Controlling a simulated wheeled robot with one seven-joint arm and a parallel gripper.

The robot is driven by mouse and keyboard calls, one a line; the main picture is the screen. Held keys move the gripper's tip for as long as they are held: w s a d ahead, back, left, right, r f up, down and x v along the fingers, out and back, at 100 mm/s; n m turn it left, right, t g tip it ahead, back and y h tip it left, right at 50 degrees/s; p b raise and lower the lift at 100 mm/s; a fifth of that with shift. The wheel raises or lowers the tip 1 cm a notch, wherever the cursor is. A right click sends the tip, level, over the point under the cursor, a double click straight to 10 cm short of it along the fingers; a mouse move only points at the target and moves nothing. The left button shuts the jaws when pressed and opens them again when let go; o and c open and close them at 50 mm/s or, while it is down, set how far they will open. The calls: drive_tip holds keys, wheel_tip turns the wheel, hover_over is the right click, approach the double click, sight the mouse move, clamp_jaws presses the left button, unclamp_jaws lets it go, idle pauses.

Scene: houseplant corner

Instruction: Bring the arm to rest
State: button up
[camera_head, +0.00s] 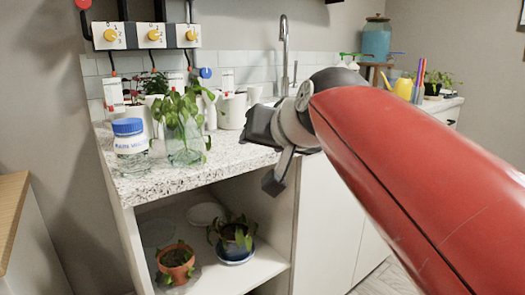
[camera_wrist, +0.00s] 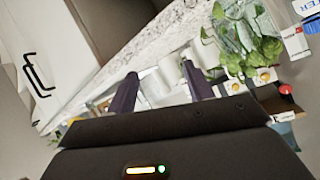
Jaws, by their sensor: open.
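My gripper (camera_wrist: 160,88) is open in the wrist view, with two dark fingers apart and nothing between them. In the head view my red arm reaches in from the right, and the dark hand at its end is held over the front edge of the speckled counter (camera_head: 125,183).
A blue-lidded jar (camera_head: 130,140) stands near the counter's left end. White pots (camera_head: 232,110) and a tap (camera_head: 284,50) are behind the hand. Below, an open shelf holds a terracotta pot (camera_head: 175,264) and a blue pot (camera_head: 235,248). A yellow watering can (camera_head: 403,88) stands further right.

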drive_tip(key=s+d+f+g+h, duration=0.1)
drive_tip(key=s+d+f+g, duration=0.1)
drive_tip(key=s+d+f, duration=0.3)
drive_tip(key=s+d+f+g+h, duration=0.2)
drive_tip(key=s+d+f, duration=0.3)
drive_tip(key=f, duration=0.7)
drive_tip(key=s+d+f+g+h+p, duration=0.1)
drive_tip(key=s+d+f, duration=0.4)
drive_tip(key=s+f, duration=0.3)
drive_tip(key=shift+s+f+m+g+h, duration=0.3)
drive_tip(key=shift+f+g+h, duration=0.1)
drive_tip(key=shift+f, duration=0.35)
